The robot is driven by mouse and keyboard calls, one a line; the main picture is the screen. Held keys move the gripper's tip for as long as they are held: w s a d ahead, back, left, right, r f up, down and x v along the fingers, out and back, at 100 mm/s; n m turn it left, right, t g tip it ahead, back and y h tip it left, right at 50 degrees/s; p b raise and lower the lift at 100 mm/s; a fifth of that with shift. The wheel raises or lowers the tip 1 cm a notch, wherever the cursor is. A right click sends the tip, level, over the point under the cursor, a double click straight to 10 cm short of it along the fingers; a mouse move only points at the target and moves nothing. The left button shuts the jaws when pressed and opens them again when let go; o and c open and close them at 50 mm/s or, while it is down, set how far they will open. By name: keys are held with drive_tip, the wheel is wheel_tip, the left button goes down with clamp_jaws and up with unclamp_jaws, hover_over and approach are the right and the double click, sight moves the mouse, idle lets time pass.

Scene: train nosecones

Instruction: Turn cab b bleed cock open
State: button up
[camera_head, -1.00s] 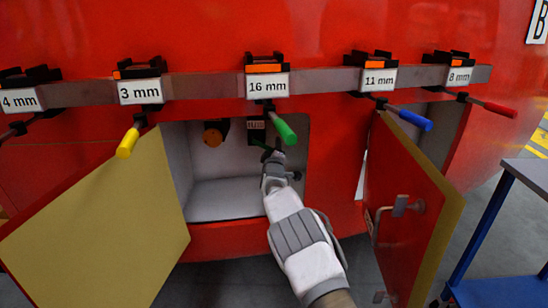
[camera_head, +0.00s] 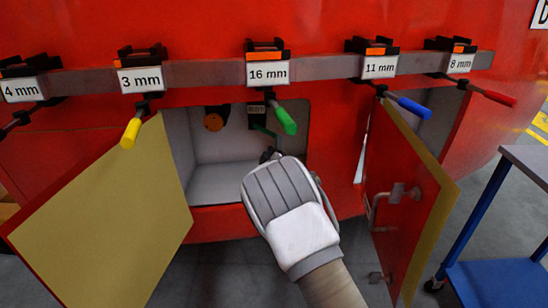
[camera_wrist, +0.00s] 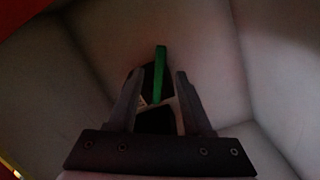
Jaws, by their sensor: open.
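The bleed cock's green handle (camera_head: 264,131) sits inside the open compartment, against a dark fitting with a label (camera_head: 256,112) on the back wall. In the wrist view the green handle (camera_wrist: 160,75) stands upright, in line with the gap between my fingers. My gripper (camera_wrist: 159,72) is open, with one finger on each side of the handle in the picture. Whether either finger touches it, I cannot tell. In the head view my gripper (camera_head: 268,155) is at the compartment mouth, mostly hidden by my own wrist. The black body (camera_wrist: 155,120) below the handle is partly hidden by the fingers.
A yellow-faced door (camera_head: 100,225) hangs open on the left, a red door (camera_head: 405,200) on the right. A rail (camera_head: 205,78) with labelled, colour-handled tools crosses above. A blue cart (camera_head: 500,275) stands at right.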

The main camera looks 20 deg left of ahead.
drive_tip(key=p+v, duration=0.1)
drive_tip(key=v, duration=0.6)
drive_tip(key=shift+s, duration=0.2)
